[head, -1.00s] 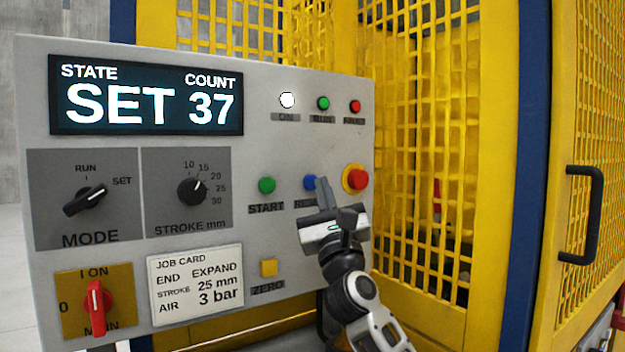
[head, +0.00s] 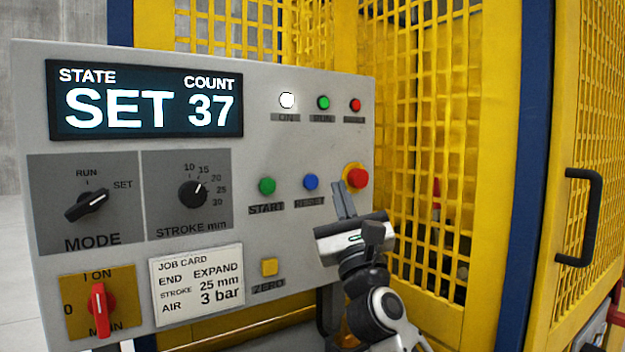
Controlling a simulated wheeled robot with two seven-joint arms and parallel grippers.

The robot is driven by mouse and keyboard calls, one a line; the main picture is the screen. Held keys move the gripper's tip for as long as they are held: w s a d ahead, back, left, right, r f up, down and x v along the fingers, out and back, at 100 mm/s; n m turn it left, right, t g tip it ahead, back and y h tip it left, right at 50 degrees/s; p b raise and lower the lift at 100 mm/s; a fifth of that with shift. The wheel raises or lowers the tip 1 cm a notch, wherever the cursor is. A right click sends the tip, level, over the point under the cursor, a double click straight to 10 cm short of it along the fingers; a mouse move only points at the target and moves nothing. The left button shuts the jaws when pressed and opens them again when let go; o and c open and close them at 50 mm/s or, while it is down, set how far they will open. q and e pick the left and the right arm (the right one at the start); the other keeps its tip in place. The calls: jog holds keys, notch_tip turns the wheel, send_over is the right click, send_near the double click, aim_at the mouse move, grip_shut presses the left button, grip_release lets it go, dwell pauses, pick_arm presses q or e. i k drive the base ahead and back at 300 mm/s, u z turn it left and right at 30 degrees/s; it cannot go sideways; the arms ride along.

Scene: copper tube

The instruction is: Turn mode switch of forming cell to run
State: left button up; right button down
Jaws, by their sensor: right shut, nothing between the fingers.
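The mode switch (head: 86,205) is a black knob on a grey plate at the left of the control panel (head: 262,235). Its white mark points up and right, toward SET. The display (head: 145,98) reads STATE SET and COUNT 37. My right gripper (head: 344,190) is shut and empty. It is in front of the panel's right side, just below and left of the red emergency button (head: 356,176), well to the right of the mode switch. I cannot tell whether it touches the panel. My left gripper is not in view.
The stroke knob (head: 192,194) is right of the mode switch. The red main switch (head: 99,299) and job card (head: 197,284) are below. Green start (head: 267,186), blue reset (head: 311,182) and yellow zero (head: 269,267) buttons lie between gripper and knobs. A yellow mesh guard (head: 430,130) stands at right.

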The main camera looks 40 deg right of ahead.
aim_at(89, 201)
jog(key=k, duration=1)
